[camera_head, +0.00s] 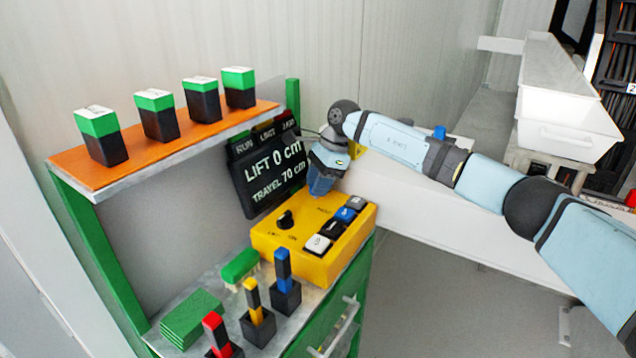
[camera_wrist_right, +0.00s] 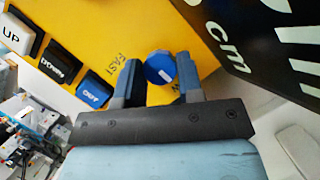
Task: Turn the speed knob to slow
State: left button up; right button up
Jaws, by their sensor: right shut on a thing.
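The speed knob (camera_wrist_right: 160,67) is a round blue knob with a white mark, on the yellow control box (camera_head: 311,240). My right gripper (camera_wrist_right: 158,78) is shut on this knob, one finger on each side. The word FAST (camera_wrist_right: 122,58) is printed next to the left finger in the right wrist view; a label for slow cannot be read. In the head view my right gripper (camera_head: 322,180) points down at the back right end of the box and hides the knob. My left gripper is not in view.
The box also bears a black knob (camera_head: 285,220) and several push buttons (camera_head: 332,228). A black display (camera_head: 268,167) reading LIFT 0 cm, TRAVEL 70 cm stands behind. Colored blocks in holders (camera_head: 257,321) stand in front. An orange shelf (camera_head: 72,162) is above left.

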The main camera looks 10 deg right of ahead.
jog(key=o, duration=0.9)
jog(key=v, duration=1.4)
jog(key=shift+s+a+p, duration=0.1)
jog(key=shift+p, duration=0.25)
jog(key=shift+f, duration=0.1)
